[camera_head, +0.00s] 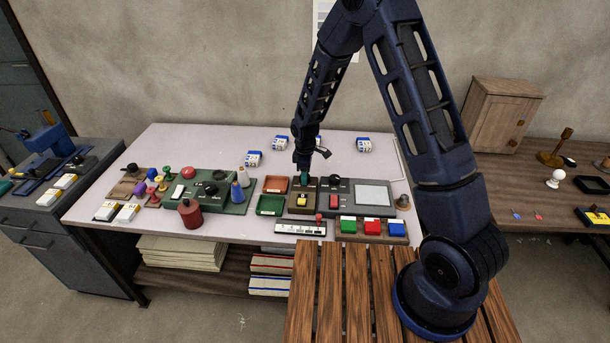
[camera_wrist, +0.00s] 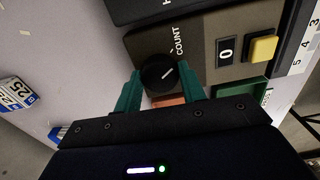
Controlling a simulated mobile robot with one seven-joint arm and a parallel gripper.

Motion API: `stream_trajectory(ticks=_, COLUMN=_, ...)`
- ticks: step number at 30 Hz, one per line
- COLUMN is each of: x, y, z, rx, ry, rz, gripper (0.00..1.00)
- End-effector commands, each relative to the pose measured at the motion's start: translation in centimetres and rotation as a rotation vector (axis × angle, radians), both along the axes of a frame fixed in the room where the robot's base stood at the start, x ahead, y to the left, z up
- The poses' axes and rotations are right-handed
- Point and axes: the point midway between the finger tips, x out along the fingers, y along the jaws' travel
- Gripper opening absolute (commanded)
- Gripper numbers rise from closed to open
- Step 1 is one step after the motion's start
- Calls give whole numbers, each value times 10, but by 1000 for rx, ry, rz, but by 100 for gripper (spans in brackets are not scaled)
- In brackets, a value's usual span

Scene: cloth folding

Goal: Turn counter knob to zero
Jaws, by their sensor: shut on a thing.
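The black counter knob (camera_wrist: 158,74) sits on a brown panel (camera_wrist: 200,32) beside the printed word COUNT. A light pointer line shows on the knob's face. My gripper (camera_wrist: 163,90) has its two green fingers on either side of the knob and is shut on it. The counter window (camera_wrist: 227,50) on the same panel reads 0, with a yellow button (camera_wrist: 263,49) beside it. In the head view my gripper (camera_head: 304,176) reaches down onto the brown counter box (camera_head: 299,208), and the knob is hidden there. The yellow button (camera_head: 301,199) shows in front of it.
Red (camera_head: 275,184) and green (camera_head: 270,205) trays lie left of the counter box. A dark panel with a red switch (camera_head: 333,201) stands close on its right. A numbered slider strip (camera_head: 300,228) lies in front. Several labelled blocks (camera_head: 254,158) sit behind on the pale table.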

Motion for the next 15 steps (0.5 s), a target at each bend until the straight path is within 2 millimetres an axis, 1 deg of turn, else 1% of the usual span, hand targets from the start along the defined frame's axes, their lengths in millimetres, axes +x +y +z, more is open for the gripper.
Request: stream_trajectory(ticks=15, x=0, y=1, z=0, rx=1, ry=-1, rz=-487, gripper=17)
